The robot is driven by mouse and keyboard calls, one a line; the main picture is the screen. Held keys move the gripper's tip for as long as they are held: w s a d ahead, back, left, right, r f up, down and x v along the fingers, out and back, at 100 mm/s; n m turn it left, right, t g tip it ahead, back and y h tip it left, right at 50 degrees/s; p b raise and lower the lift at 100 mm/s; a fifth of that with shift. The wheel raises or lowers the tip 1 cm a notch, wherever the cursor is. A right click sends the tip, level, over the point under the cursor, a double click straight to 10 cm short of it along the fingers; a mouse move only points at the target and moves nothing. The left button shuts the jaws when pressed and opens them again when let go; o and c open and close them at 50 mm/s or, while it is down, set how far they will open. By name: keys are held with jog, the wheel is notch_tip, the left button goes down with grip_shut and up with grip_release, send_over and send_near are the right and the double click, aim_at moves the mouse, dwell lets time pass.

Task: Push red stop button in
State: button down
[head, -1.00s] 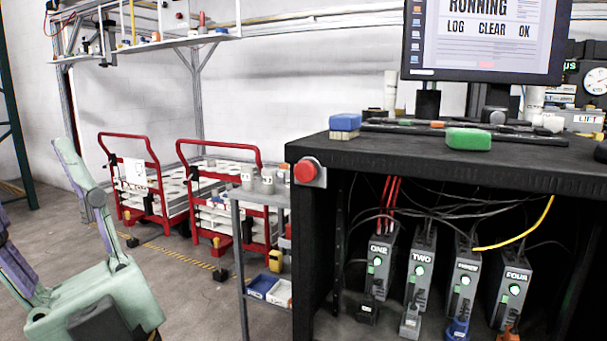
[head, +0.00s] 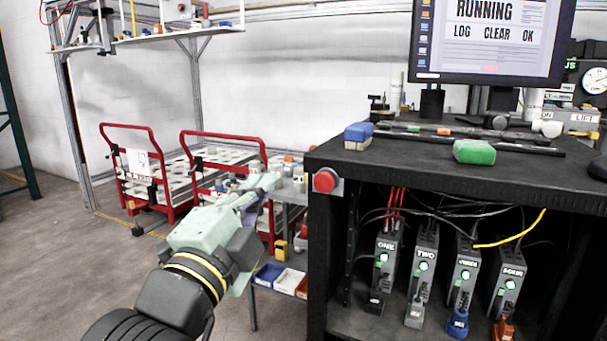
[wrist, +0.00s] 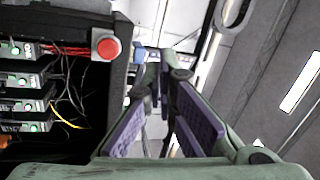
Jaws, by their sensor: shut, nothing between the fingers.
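The red stop button (head: 325,180) is a round red knob on a pale plate at the left front corner of the black desk. In the wrist view it shows at upper left (wrist: 105,46), left of my fingers. My gripper (head: 268,183) is shut and empty, with pale green fingers and purple pads. In the head view its tips lie left of the button, at about the same height. A gap shows between tips and button. The tips also show in the wrist view (wrist: 164,62). How far they are from the button in depth is hard to tell.
The black desk (head: 440,180) carries a green block (head: 474,152), a blue block (head: 358,132) and a monitor (head: 487,40). Several grey units with cables stand on its lower shelf. A small cart (head: 287,222) and red-framed trolleys (head: 131,168) stand at left.

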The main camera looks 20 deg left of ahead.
aim_at(323, 181)
jog(key=d+f+m+g, duration=0.1)
jog(key=f+m+g+h, duration=0.1)
jog(key=d+f+m+h, duration=0.1)
jog(key=f+m, duration=0.1)
jog(key=shift+d+g, duration=0.3)
jog(key=shift+g, duration=0.1)
jog(key=shift+w+p, duration=0.15)
jog(key=shift+p, duration=0.15)
jog(key=w+p, duration=0.2)
jog(key=w, duration=0.4)
jog(key=w+p, duration=0.2)
jog(key=w, duration=0.4)
jog(key=shift+w+d+r, duration=0.15)
jog(key=shift+w, duration=0.75)
